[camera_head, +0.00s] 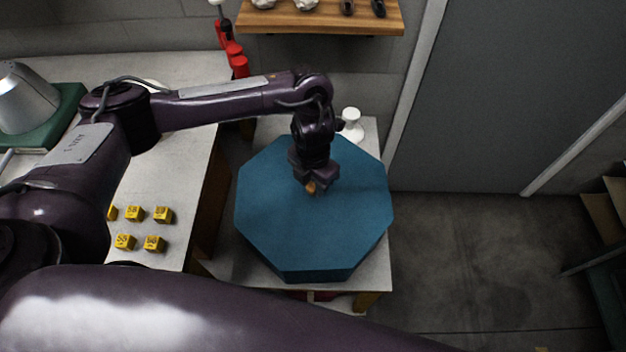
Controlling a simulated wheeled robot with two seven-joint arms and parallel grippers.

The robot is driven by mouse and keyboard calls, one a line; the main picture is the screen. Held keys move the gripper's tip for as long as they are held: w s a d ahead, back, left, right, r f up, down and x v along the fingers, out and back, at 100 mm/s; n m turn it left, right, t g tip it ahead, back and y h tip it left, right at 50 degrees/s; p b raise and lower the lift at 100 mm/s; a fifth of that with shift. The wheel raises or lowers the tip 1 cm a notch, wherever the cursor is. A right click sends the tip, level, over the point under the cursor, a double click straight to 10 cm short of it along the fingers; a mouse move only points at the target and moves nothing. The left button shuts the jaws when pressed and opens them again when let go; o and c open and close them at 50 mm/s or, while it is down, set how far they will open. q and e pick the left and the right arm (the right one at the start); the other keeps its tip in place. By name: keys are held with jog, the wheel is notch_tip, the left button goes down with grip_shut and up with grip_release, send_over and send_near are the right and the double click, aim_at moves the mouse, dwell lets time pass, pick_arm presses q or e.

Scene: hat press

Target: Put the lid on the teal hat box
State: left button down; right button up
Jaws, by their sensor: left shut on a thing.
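A large teal octagon (310,235) fills most of the small pale table in the camera_head view. Its flat top is the lid, and a short band of teal side shows at its front edge. I cannot make out a seam between the lid and the teal hat box, so how the lid sits on the box is unclear. The fingers hide most of the knob. My right gripper is out of view.
The small table (375,265) stands beside a longer counter (185,180) with several yellow cubes (155,243). A white spool-shaped object (351,124) stands behind the lid. A wooden shelf (320,20) hangs above. Bare floor (470,250) lies to the right.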

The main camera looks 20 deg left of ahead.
pick_arm(q)
jog(key=shift+f, duration=0.15)
jog(key=shift+f+b, duration=0.3)
dwell(0.4)
jog(key=c, duration=1)
grip_release()
